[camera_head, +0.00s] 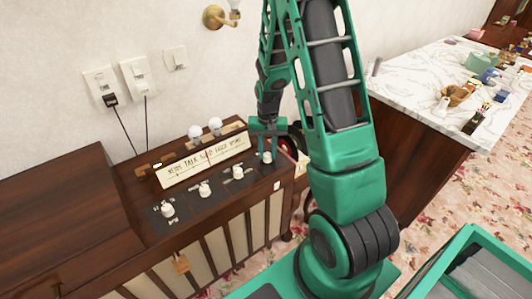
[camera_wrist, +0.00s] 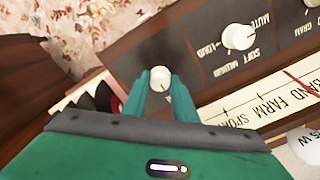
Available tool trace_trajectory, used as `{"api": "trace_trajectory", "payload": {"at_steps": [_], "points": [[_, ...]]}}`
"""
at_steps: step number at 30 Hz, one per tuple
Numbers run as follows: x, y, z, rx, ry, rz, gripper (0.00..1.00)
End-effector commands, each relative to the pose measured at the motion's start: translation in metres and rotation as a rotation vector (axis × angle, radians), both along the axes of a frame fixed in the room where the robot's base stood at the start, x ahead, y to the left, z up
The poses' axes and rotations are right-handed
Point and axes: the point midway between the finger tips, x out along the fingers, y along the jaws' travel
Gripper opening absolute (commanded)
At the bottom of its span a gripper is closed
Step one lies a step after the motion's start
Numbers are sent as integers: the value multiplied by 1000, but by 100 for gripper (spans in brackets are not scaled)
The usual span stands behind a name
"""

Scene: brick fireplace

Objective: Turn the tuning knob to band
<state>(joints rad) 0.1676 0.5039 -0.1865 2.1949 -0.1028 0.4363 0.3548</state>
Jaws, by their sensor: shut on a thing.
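The wooden radio cabinet has a cream dial strip (camera_head: 190,172) lettered with news, talk, band, farm and sport, and a red needle (camera_wrist: 297,78) stands close to the word band. Several white knobs run along its front. My gripper (camera_head: 267,155) is at the rightmost one, taken as the tuning knob (camera_wrist: 160,77); its own label is hidden. In the wrist view, my gripper's two green fingers (camera_wrist: 159,86) are closed around this knob, one on each side.
A white knob (camera_wrist: 238,37) marked mute, soft, medium and loud sits beside the held one. Two round bulbs (camera_head: 205,129) stand behind the dial. A marble-topped counter (camera_head: 410,80) with clutter is at the right. Wall sockets (camera_head: 101,85) with cords are at the left.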

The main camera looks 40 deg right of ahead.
Motion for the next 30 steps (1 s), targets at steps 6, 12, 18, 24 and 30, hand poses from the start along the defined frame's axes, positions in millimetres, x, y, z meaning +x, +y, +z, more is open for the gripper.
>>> {"api": "trace_trajectory", "payload": {"at_steps": [6, 12, 18, 24, 30], "points": [[1, 1, 0, 2, -3, 3, 44], [1, 1, 0, 2, -1, 3, 44], [1, 1, 9, 0, -3, 3, 44], [2, 1, 42, 1, -6, 3, 44], [3, 1, 78, 0, -5, 3, 44]]}}
